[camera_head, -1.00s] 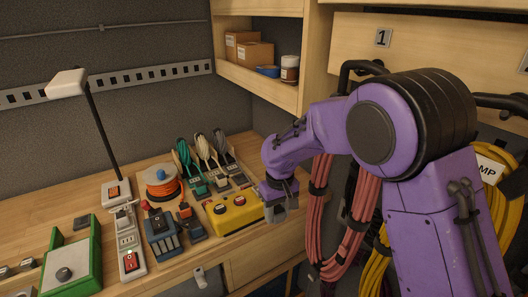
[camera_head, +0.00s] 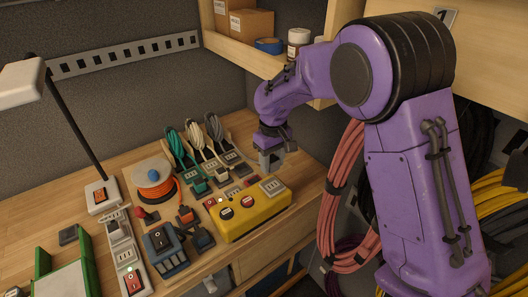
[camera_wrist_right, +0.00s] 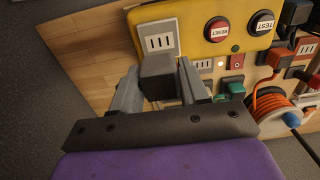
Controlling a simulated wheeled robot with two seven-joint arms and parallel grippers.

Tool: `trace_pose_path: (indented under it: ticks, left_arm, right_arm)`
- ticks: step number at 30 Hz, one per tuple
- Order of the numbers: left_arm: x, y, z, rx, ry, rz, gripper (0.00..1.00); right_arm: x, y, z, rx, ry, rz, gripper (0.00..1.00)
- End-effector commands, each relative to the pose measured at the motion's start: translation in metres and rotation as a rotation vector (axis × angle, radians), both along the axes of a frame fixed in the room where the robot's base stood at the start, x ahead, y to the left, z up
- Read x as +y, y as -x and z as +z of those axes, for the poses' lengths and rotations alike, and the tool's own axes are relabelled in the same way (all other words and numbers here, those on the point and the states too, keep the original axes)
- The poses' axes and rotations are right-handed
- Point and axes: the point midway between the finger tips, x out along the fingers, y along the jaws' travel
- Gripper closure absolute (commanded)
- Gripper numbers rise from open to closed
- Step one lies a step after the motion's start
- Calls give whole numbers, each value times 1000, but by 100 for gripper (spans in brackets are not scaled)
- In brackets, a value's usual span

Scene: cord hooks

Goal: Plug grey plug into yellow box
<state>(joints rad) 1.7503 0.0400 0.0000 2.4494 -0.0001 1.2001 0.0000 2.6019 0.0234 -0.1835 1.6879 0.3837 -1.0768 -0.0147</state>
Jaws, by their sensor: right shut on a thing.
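The yellow box (camera_head: 255,217) stands near the bench's right end, with round red and black buttons and a grey slotted socket (camera_head: 272,186) on its top. In the right wrist view the yellow box (camera_wrist_right: 200,12) shows at the top, its socket (camera_wrist_right: 158,40) just beyond the plug. My right gripper (camera_head: 270,158) is shut on the grey plug (camera_wrist_right: 158,77), which shows between the two fingers in the wrist view. The plug looks apart from the socket; its front face and prongs are hidden. My left gripper is not in view.
Green, white and grey cord bundles (camera_head: 195,145) hang in holders behind the box. An orange cord reel (camera_head: 153,180), a blue device (camera_head: 165,248) and a power strip (camera_head: 126,255) stand to the left. A shelf (camera_head: 260,60) is above; pink cords (camera_head: 345,210) hang at right.

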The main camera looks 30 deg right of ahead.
Motion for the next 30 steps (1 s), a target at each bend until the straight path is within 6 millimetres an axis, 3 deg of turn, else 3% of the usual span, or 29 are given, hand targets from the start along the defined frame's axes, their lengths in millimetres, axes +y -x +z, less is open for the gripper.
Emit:
trace_pose_path:
  ticks: [11,30]
  left_arm:
    - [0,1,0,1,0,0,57]
    - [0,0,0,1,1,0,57]
  right_arm:
    - [0,0,-2,1,0,0,100]
    - [0,0,-54,0,0,-1,100]
